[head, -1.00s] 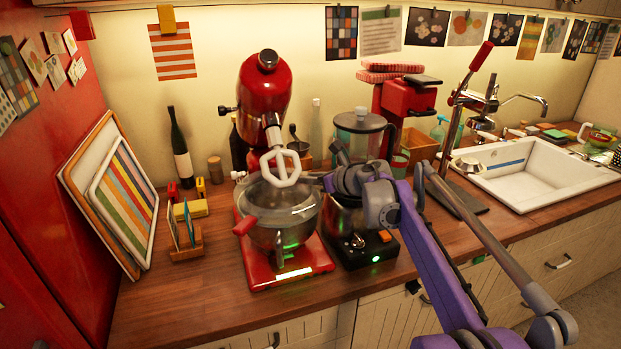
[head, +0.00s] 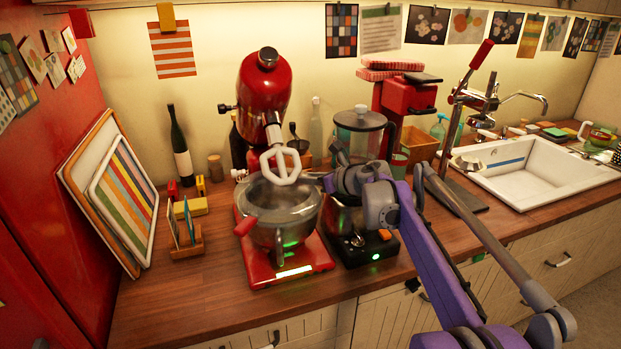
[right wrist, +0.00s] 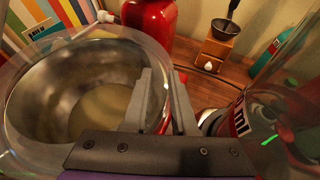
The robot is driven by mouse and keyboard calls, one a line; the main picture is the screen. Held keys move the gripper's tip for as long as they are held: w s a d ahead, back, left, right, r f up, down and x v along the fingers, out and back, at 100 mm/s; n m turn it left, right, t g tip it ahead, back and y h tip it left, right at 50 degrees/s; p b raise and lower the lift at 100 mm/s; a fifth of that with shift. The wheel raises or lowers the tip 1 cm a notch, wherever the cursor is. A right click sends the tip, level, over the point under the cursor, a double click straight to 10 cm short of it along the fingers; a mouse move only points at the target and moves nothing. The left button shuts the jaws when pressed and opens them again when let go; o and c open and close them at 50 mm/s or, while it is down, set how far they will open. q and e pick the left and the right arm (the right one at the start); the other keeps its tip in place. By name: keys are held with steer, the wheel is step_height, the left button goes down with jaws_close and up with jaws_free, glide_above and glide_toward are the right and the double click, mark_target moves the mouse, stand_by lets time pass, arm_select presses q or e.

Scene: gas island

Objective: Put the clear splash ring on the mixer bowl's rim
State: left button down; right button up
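The steel mixer bowl (head: 275,236) with a red handle stands on the red stand mixer's base (head: 290,272), under the raised mixer head (head: 264,85) with its white beater (head: 282,165). The clear splash ring (head: 303,212) lies around the top of the bowl; whether it touches the rim all round I cannot tell. In the right wrist view, the ring's clear wall (right wrist: 185,100) curves around the bowl opening (right wrist: 85,85). My right gripper (head: 325,180) is at the ring's right side, its fingers (right wrist: 150,100) close together on the ring's wall. My left gripper is not in view.
A small wooden rack (head: 185,245) stands left of the mixer. The counter's front left is clear.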

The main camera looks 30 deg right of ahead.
steer(key=o, duration=0.5)
steer(key=shift+s, duration=0.1)
steer(key=v, duration=1.1)
steer(key=w+a+r+m+t+h, duration=0.1)
steer(key=a+r+m+t+h, duration=0.3)
steer(key=m, duration=0.6)
steer(key=s+a+f+m+g+y+p, duration=0.1)
steer(key=s+a+f+m+g, duration=0.5)
steer(key=s+a+f+m, duration=0.4)
steer(key=s+a+f+m+g+p, duration=0.2)
steer(key=s+a+f+m+g, duration=0.4)
steer(key=s+a+f+m, duration=0.5)
steer(key=s+f+m, duration=0.4)
steer(key=f+m, duration=0.2)
steer(key=f, duration=0.1)
steer(key=shift+s+m+y+p, duration=0.3)
steer(key=shift+s+y, duration=0.05)
steer(key=shift+y, duration=0.05)
